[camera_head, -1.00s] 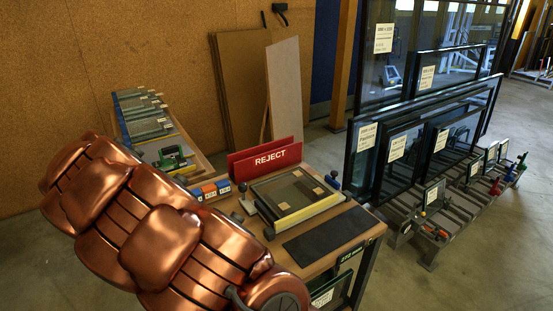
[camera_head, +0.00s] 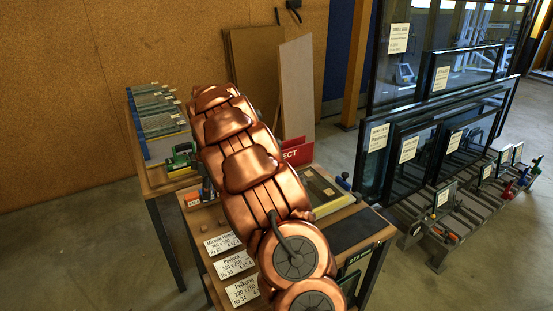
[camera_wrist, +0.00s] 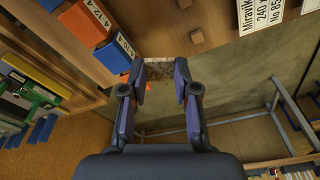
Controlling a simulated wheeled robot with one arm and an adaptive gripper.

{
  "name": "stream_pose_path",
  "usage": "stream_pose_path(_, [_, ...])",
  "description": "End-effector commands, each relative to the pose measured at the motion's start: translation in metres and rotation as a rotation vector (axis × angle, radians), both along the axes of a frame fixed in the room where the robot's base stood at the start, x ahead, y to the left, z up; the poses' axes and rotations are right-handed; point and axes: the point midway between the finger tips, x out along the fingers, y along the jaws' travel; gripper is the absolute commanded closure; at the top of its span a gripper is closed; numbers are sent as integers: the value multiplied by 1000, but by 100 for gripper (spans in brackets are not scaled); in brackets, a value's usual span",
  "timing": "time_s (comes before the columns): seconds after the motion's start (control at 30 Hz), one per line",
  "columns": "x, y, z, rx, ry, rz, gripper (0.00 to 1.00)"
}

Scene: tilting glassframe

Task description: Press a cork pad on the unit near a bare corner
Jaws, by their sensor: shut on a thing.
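My gripper (camera_wrist: 160,74) shows in the wrist view with its two dark fingers apart. A speckled brown piece, seemingly a cork pad (camera_wrist: 158,69), sits between the fingertips, and the fingers are shut on it. In the head view my copper arm hides the gripper and the pad. The glass unit (camera_head: 318,186) lies on the bench right of my arm, with a pale yellow bar (camera_head: 335,205) along its near side. My arm covers its left part. A small light square, likely a cork pad (camera_head: 328,192), shows on it; the other corners are hidden or unclear.
Orange and blue blocks (camera_wrist: 88,22) stand at the bench edge beside the gripper in the wrist view. White label cards (camera_head: 233,264) lie on the bench front. The red reject board (camera_head: 298,153) stands behind the unit. Framed glass units (camera_head: 405,150) stand on a rack at right.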

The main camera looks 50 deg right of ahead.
Motion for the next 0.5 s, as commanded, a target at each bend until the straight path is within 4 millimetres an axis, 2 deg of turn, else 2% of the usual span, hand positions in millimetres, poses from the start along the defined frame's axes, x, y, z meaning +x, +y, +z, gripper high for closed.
stream_pose_path(0.03, [-3, -19, 5, 1, -3, 28, 79])
stream_pose_path(0.1, [-8, -41, 11, -1, -3, 79, 79])
stream_pose_path(0.27, [-24, -93, 21, -2, -3, 189, 79])
stream_pose_path(0.5, [-60, -164, 35, 0, -4, 326, 79])
